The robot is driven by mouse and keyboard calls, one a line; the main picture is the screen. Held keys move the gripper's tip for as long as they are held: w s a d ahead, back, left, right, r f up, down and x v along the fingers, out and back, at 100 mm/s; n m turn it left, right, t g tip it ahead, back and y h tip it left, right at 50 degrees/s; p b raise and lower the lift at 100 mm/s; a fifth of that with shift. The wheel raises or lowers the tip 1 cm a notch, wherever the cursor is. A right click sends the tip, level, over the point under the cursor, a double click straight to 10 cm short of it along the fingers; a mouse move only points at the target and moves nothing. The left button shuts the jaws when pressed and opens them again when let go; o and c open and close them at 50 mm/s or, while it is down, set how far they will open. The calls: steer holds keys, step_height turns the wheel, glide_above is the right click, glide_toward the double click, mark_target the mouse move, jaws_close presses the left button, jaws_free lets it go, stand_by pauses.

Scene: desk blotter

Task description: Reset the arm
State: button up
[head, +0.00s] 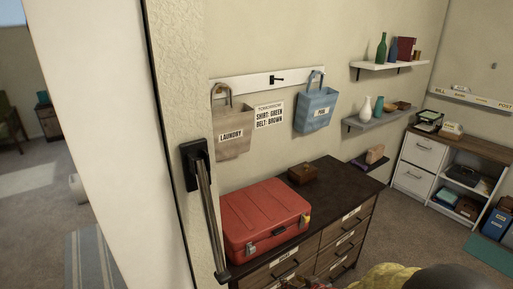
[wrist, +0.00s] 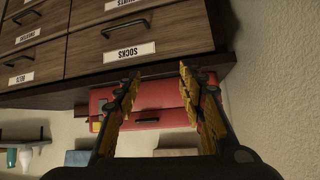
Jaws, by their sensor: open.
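My gripper (wrist: 157,92) is open in the wrist view, its two yellow-and-black fingers well apart with nothing held between them. Beyond the fingers shows the red case (wrist: 160,117), partly hidden by them. In the head view the red case (head: 262,212) lies shut on the left end of the dark-topped dresser (head: 335,182). Yellow and dark parts of my arm show at the bottom edge of the head view; the fingers are not clear there. The wrist view appears upside down, with the dresser drawers (wrist: 160,34) along its top, one labelled SOCKS.
A small brown box (head: 303,173) sits behind the case. Laundry (head: 231,145) and blue (head: 316,110) bags hang from a wall rack. A door edge with a long handle (head: 208,215) stands close at left.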

steer(key=s+d+r+m+g+h, duration=0.2)
steer(key=s+d+r+g+h, duration=0.4)
steer(key=s+d, duration=0.6)
steer(key=s+a+r+m+t+y, duration=0.1)
steer(key=s+a+r, duration=0.2)
steer(key=s+r, duration=0.4)
steer(key=s+a+r+m+t, duration=0.1)
steer(key=s+a+r, duration=0.2)
steer(key=s+r, duration=0.5)
step_height(320, 180, up, 7)
steer(key=shift+s+t+y, duration=0.15)
steer(key=shift+t+y, duration=0.15)
steer(key=shift+y, duration=0.1)
